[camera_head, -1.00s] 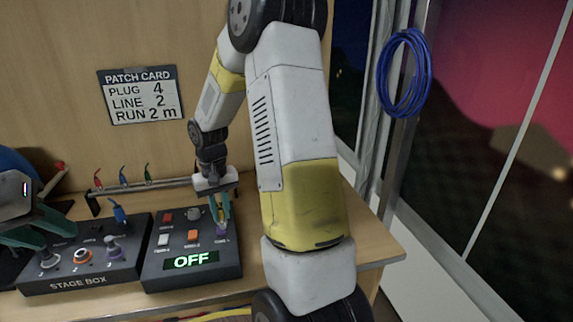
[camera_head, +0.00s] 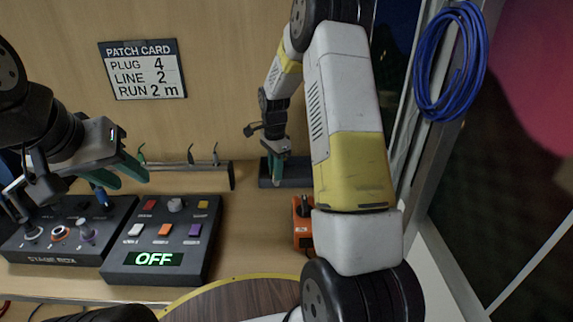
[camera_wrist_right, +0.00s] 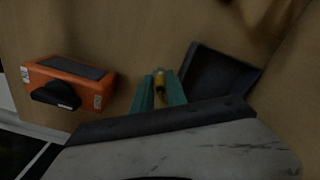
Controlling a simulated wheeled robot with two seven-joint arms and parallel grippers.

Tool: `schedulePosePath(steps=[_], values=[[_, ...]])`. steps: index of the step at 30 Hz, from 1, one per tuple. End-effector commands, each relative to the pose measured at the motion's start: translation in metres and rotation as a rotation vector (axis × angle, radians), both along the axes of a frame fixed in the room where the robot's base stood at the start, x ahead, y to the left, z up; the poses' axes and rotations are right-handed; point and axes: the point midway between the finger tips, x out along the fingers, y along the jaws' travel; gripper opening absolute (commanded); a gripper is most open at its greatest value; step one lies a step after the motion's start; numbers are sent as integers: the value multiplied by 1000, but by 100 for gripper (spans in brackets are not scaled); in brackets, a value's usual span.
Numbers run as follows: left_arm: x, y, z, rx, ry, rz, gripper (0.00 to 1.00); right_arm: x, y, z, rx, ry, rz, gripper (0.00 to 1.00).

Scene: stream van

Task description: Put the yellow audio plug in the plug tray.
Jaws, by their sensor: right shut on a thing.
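The yellow audio plug (camera_wrist_right: 160,82) is between the teal fingers of my right gripper (camera_wrist_right: 159,91) in the right wrist view. That gripper is shut on it. In the head view my right gripper (camera_head: 288,178) is at the dark plug tray (camera_head: 265,180), and the plug cannot be made out there. The tray (camera_wrist_right: 218,75) lies just right of the fingers in the right wrist view; the plug shows beside it, not clearly inside it. My left gripper (camera_head: 122,172) is open and empty above the stage box (camera_head: 60,244).
An orange device (camera_head: 302,232) with a black knob stands in front of the tray. A control box (camera_head: 160,238) reading OFF is beside the stage box. A cable rack (camera_head: 200,168) runs along the back. A round wooden top (camera_head: 240,298) is at the front.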

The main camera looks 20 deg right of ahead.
Motion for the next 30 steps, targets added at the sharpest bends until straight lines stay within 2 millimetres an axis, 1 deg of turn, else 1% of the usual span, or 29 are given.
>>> schedulePosePath(steps=[2, 5, 15, 18, 21, 26, 30], values=[[0, 0, 0, 0, 0, 0, 36, 5, -7, -2, -1, 0, -31, 0], [0, 0, 0, 0, 0, 0, 36, 14, -25, -4, -1, -1, -43, 0], [0, 0, 0, 0, 0, 0, 36, 56, -106, -13, 0, -2, -39, 0], [0, 0, 0, 0, 0, 0, 36, 65, -125, -15, 0, -1, -38, 0], [0, 0, 0, 0, 0, 0, 36, 72, -137, -16, 0, -1, -36, 0], [0, 0, 0, 0, 0, 0, 36, 75, -143, -19, 0, 1, -33, 0], [0, 0, 0, 0, 0, 0, 36, 74, -143, -35, 1, 3, -34, 0]])
